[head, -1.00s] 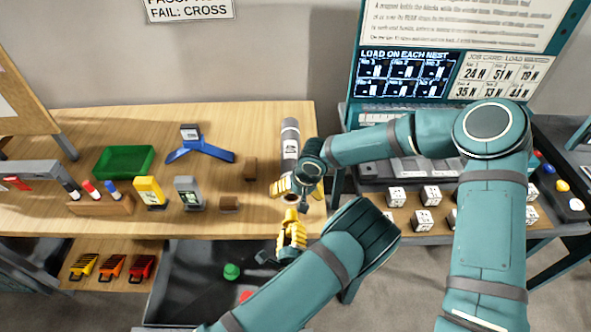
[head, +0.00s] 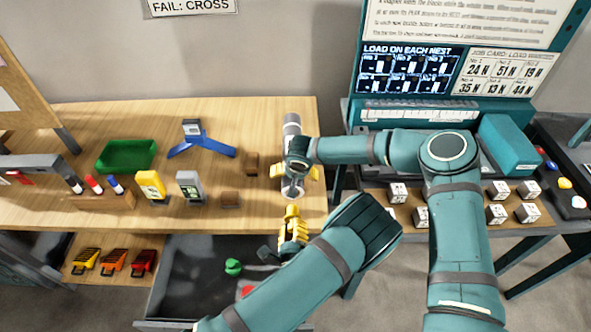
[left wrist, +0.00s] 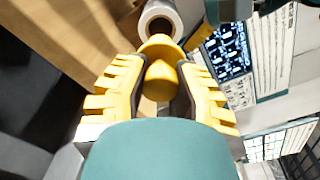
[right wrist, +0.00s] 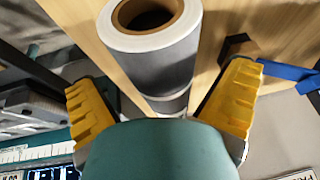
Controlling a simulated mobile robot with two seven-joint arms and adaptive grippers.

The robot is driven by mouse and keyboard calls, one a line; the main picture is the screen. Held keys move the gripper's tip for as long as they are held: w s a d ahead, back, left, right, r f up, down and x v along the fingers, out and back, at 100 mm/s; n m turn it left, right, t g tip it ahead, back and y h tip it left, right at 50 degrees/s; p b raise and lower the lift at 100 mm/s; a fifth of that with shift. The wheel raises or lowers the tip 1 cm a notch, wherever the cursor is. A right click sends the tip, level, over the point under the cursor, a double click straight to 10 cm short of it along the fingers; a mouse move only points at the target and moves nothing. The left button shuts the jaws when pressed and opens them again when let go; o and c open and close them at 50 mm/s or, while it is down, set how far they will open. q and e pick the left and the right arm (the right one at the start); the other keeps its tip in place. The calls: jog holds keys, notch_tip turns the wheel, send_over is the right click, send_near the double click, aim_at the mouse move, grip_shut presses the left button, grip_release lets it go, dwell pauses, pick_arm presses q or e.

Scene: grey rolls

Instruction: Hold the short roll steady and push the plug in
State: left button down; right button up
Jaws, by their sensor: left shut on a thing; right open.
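A grey roll (head: 291,130) with pale bands is at the right end of the wooden table. Its open round end shows in the right wrist view (right wrist: 165,62) and the left wrist view (left wrist: 146,18). My right gripper (head: 296,172) is open, with one finger on each side of the roll; contact cannot be told. My left gripper (head: 292,222) is shut on the yellow plug (left wrist: 161,76), in front of the table's front edge. In the left wrist view the plug's wide end is close below the roll's open end; I cannot tell if they touch.
A small brown block (head: 251,163) and a blue three-armed stand (head: 202,146) are left of the roll. An open drawer (head: 205,275) is below the table front. A teal station with white blocks (head: 397,191) stands to the right.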

jog(key=shift+x, duration=1.45)
jog(key=c, duration=1.2)
jog(key=shift+c, duration=0.3)
